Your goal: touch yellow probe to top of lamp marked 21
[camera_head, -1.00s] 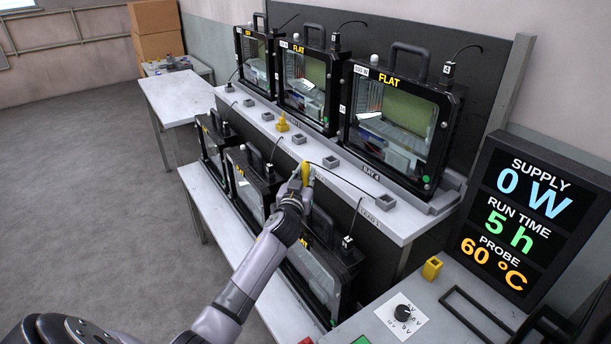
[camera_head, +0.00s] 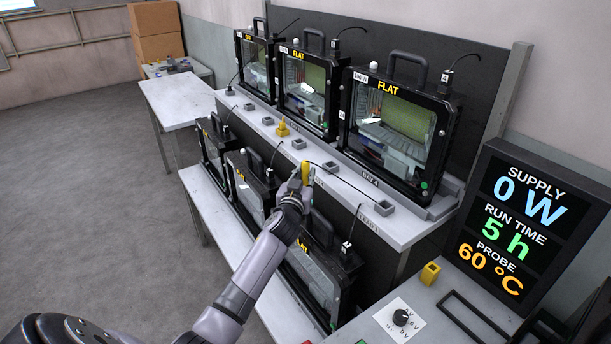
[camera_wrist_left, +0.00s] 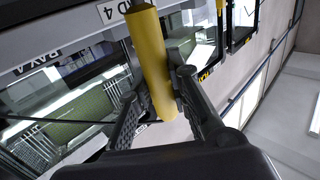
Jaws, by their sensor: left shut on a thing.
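My left gripper (camera_head: 303,180) is shut on a yellow probe (camera_head: 306,171), held over the front edge of the middle shelf. In the left wrist view the yellow probe (camera_wrist_left: 153,65) lies between the two dark fingers (camera_wrist_left: 158,105). Three black-framed lamps stand on the upper level: a left one (camera_head: 255,65), a middle one (camera_head: 305,85) and a large right one (camera_head: 400,125). More lamps stand on the lower level, including one (camera_head: 318,275) below and right of my gripper and one (camera_head: 246,185) to its left. I cannot read a 21 on any lamp.
Grey sockets (camera_head: 331,167) line the shelf (camera_head: 400,222); a yellow piece (camera_head: 282,127) stands there. A thin black cable crosses the shelf near my gripper. At right are a display (camera_head: 520,220), a dial (camera_head: 401,317) and a yellow block (camera_head: 430,273). Floor at left is clear.

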